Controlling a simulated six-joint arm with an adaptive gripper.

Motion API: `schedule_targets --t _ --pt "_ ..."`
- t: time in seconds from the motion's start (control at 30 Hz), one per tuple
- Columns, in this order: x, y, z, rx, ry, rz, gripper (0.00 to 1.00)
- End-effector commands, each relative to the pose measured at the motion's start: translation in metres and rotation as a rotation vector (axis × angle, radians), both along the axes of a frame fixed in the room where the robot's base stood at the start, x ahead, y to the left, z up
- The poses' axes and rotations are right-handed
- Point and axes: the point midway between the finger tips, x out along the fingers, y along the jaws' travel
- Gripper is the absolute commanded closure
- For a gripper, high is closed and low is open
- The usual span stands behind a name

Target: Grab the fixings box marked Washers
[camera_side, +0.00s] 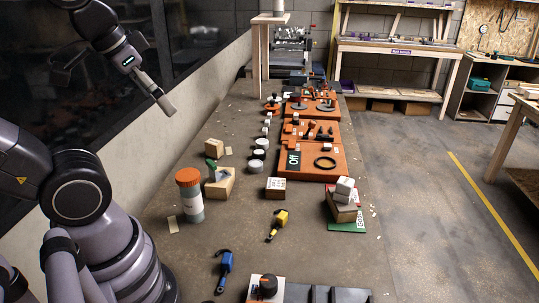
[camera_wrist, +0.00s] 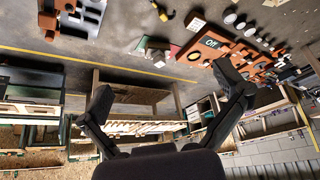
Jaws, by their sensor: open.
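Several small boxes stand on the long bench, and I cannot read Washers on any of them. A white-topped box with dark print (camera_side: 275,184) stands mid-bench; a similar box shows at the top of the wrist view (camera_wrist: 197,24). A stack of brown and white boxes (camera_side: 343,196) sits on a green sheet near the right edge. A cardboard box (camera_side: 219,184) and a smaller one (camera_side: 214,148) are at the left. My gripper (camera_wrist: 168,97) is open and empty, fingers spread wide. In the side view it is at upper left, raised well above the bench and away from the boxes.
An orange-capped cylinder (camera_side: 189,196) stands left of the boxes. A yellow tool (camera_side: 278,222) and a blue tool (camera_side: 226,265) lie in front. Orange trays (camera_side: 325,175) with parts line the bench behind. A low wall (camera_side: 140,160) runs along the left.

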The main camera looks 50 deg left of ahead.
Motion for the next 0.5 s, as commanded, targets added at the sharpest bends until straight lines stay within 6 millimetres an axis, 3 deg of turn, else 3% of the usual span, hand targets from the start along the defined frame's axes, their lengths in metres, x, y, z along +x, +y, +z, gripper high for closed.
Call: schedule_targets --t 0.27,0.5 --pt "0.038 0.044 -0.035 0.342 0.349 -0.131 0.02" --pt "0.100 0.086 -0.074 0.785 0.682 -0.386 0.02"
